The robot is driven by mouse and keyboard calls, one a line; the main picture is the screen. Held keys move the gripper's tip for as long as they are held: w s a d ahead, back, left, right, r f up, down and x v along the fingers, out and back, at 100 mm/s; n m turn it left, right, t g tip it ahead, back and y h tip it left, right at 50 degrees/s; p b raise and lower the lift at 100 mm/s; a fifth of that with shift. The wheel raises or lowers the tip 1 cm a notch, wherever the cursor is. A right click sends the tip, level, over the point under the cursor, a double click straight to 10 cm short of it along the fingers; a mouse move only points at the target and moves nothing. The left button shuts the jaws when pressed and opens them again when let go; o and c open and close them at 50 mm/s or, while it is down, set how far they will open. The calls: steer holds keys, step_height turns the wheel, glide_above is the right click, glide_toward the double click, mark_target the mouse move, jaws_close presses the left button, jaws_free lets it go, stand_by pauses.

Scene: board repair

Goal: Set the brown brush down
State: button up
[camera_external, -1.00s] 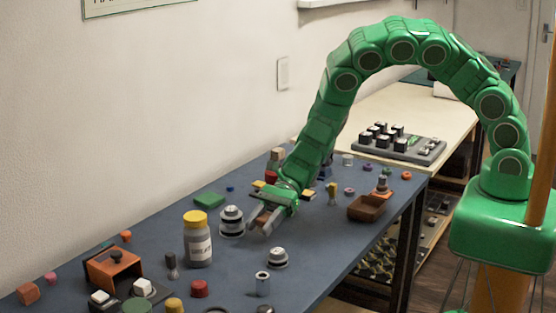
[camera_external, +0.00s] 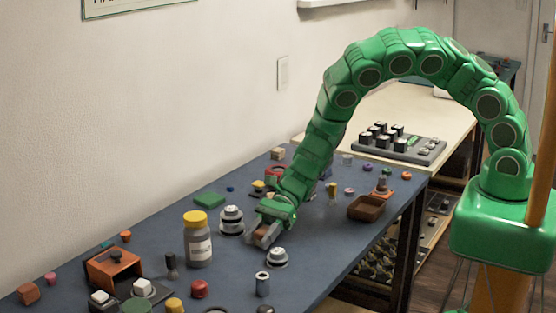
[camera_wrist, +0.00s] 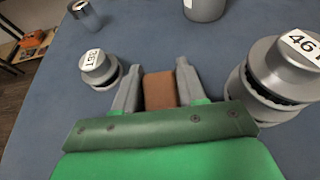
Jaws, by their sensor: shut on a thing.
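My gripper (camera_wrist: 157,88) is shut on a brown block-like thing, the brown brush (camera_wrist: 160,90), which shows between the two grey fingers in the wrist view. In the external view, my gripper (camera_external: 262,234) is low over the blue table (camera_external: 330,250), with a bit of the brown brush (camera_external: 259,236) between the fingers. I cannot tell whether the brush touches the table. Its lower part is hidden by the gripper.
A grey stepped weight (camera_external: 232,220) stands left of the gripper and a smaller one (camera_external: 277,257) stands right of it, both close. A yellow-capped bottle (camera_external: 198,238) and a metal cylinder (camera_external: 262,283) are nearer the camera.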

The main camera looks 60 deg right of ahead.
steer(key=shift+f, duration=0.15)
steer(key=o, duration=1.1)
steer(key=shift+c, duration=0.2)
steer(key=shift+d+r, duration=0.2)
steer(key=shift+r, duration=0.05)
steer(key=v, duration=1)
steer(key=shift+d+r, duration=0.1)
steer(key=shift+d, duration=0.2)
steer(key=shift+d+r, duration=0.1)
steer(key=shift+d, duration=0.15)
steer(key=shift+o, duration=1.4)
steer(key=shift+d, duration=0.2)
